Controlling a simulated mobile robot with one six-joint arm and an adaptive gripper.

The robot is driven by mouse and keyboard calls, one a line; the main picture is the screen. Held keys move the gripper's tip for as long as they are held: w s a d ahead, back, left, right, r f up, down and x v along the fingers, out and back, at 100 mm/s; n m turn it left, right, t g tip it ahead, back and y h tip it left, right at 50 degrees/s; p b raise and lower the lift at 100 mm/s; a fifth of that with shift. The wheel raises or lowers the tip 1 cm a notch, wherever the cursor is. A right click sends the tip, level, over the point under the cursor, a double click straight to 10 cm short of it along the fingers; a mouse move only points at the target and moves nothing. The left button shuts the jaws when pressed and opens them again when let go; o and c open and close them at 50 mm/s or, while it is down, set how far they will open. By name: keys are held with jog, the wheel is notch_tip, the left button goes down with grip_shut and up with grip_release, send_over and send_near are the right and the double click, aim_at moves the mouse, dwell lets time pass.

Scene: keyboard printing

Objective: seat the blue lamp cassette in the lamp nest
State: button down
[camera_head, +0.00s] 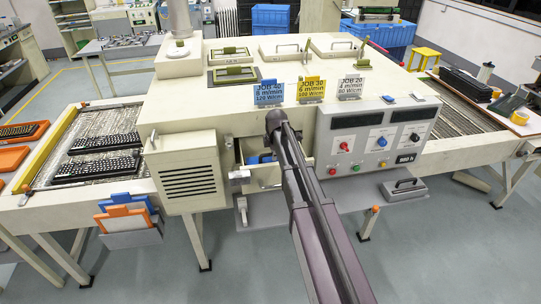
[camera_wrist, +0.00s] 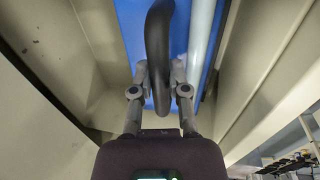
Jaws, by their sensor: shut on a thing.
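The blue lamp cassette (camera_wrist: 132,28) fills the top middle of the wrist view, with a dark curved handle (camera_wrist: 158,45) and a pale tube (camera_wrist: 200,30) along its right side. My gripper (camera_wrist: 161,78) is shut on the handle. Cream walls (camera_wrist: 65,45) stand on both sides of the cassette. In the head view, a bit of blue (camera_head: 262,158) shows inside the open cream bay (camera_head: 266,178) at the machine's front, which looks like the lamp nest. My arm hides much of this bay and my gripper there. I cannot tell whether the cassette is fully down.
A louvred cream box (camera_head: 188,178) stands left of the bay. A control panel (camera_head: 375,140) with knobs is on the right. Job cards (camera_head: 312,89) stand above. Keyboards (camera_head: 97,167) lie on the left conveyor. A grey block with a handle (camera_head: 404,189) lies on the front shelf.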

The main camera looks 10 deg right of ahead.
jog(key=shift+f, duration=0.25)
dwell(0.3)
jog(key=c, duration=0.5)
grip_release()
jog(key=shift+c, duration=0.2)
jog(key=shift+r, duration=0.1)
notch_tip(320, 180, up, 9)
jog(key=p, duration=0.8)
jog(key=shift+p, duration=0.35)
jog(key=shift+f, duration=0.2)
